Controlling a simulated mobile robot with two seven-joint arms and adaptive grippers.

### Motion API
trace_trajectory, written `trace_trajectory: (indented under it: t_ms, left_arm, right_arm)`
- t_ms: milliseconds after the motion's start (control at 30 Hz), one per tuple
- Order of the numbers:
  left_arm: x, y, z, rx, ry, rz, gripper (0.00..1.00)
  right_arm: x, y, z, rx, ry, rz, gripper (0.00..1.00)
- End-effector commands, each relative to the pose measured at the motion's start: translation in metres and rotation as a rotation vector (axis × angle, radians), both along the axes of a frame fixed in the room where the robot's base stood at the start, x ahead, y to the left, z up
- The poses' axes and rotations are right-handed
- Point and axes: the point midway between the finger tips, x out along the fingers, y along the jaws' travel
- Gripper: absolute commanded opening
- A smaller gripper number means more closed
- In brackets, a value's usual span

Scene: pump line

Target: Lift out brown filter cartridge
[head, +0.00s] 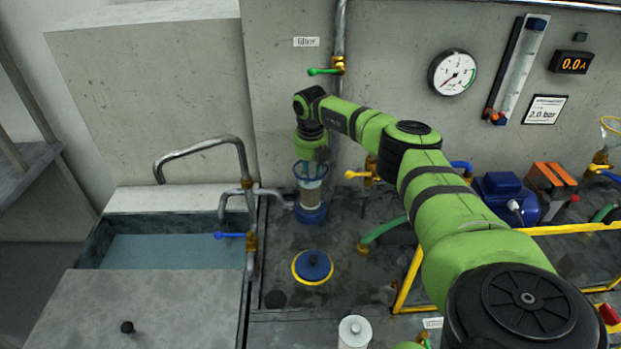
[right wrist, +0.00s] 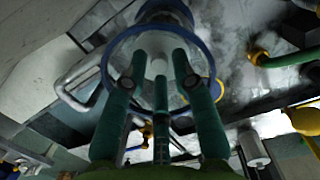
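The brown filter cartridge (head: 312,190) stands inside a clear filter housing with a blue rim and blue base (head: 310,214). My right gripper (head: 316,160) points down at the open top of the housing and partly covers it. In the right wrist view, the right gripper's fingers (right wrist: 160,75) are spread apart over the blue-rimmed opening. A pale cartridge end (right wrist: 156,68) shows between them; I cannot tell whether they touch it. The blue housing lid (head: 313,265) lies on the bench inside a yellow ring. My left gripper is not in view.
A white cartridge (head: 354,331) stands at the front of the bench. A water-filled sink (head: 175,251) with a bent pipe is at the left. Valves, a blue motor (head: 505,196) and yellow rails (head: 409,281) are at the right. Bench around the lid is mostly clear.

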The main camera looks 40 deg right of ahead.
Motion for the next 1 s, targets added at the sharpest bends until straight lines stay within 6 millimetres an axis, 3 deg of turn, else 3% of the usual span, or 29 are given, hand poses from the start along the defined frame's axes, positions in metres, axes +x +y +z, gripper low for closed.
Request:
trace_trajectory:
  t_ms: [67, 133, 167, 567, 1000]
  left_arm:
    - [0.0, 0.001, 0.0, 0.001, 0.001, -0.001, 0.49]
    - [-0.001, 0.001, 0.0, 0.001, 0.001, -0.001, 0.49]
    - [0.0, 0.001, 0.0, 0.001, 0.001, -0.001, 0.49]
    - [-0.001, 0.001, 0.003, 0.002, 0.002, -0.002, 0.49]
    - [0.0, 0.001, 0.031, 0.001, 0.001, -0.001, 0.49]
  right_arm:
    - [0.0, 0.0, 0.0, 0.0, 0.0, 0.0, 0.27]
    - [0.0, 0.0, 0.0, 0.0, 0.0, 0.0, 0.03]
    - [0.0, 0.0, 0.0, 0.0, 0.0, 0.0, 0.0]
    - [0.0, 0.0, 0.004, 0.0, -0.001, 0.0, 0.0]
    - [0.0, 0.0, 0.035, 0.0, -0.001, 0.0, 0.0]
